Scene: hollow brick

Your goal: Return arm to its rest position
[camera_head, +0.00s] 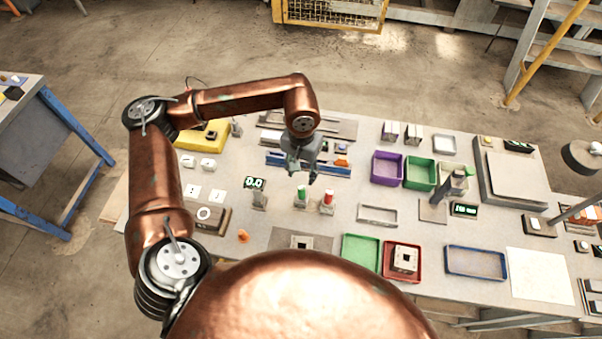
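My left arm (155,185), copper coloured, comes in from the left, bends at the elbow and reaches over the workbench (340,215). Its grey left gripper (302,178) points down above the middle of the bench, with the fingertips apart and nothing seen between them. It hangs above and behind two small posts, one with a green top (302,192) and one with a red top (327,198). A pale block with a dark square hole (404,258) sits in the red tray (388,272) at the front. My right arm and gripper are not in view.
Purple (375,168) and green (420,173) bins stand right of the gripper. A green tray (361,250) and blue-rimmed tray (476,262) lie at the front. A small display (255,184) and yellow block (205,137) stand near the arm. A grey platform (515,175) is at right.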

